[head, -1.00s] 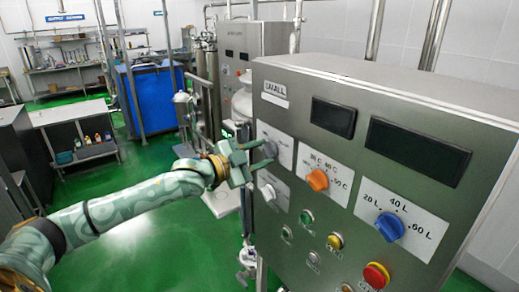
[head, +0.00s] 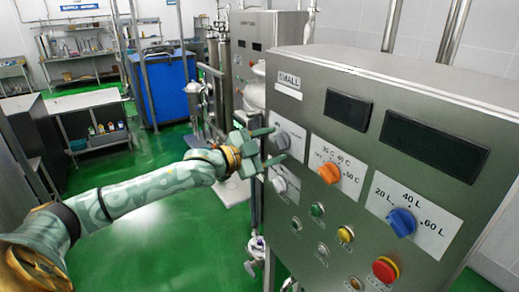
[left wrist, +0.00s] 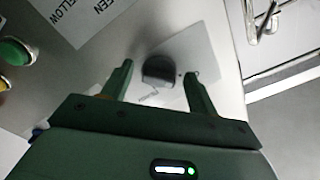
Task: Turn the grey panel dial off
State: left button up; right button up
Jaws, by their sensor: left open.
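My left gripper (head: 278,144) is open in front of the left side of the steel control panel (head: 440,255). Its fingers partly cover a grey dial (head: 282,140) on a white label. A second pale grey dial (head: 280,184) sits just below on its own label. In the left wrist view a dark grey dial (left wrist: 158,70) lies between and just beyond the open fingertips (left wrist: 160,70), with a gap on both sides. Whether the fingers touch it does not show. My right gripper is out of view.
The panel also has an orange dial (head: 329,173), a blue dial (head: 402,222), a green button (head: 317,210), a yellow button (head: 345,234) and a red button (head: 385,269). Pipes stand left of the panel. Green floor (head: 150,240) is clear below my left arm.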

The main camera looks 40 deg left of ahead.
pick_arm(q)
jog(key=v, duration=1.6)
jog(key=shift+s, duration=0.15)
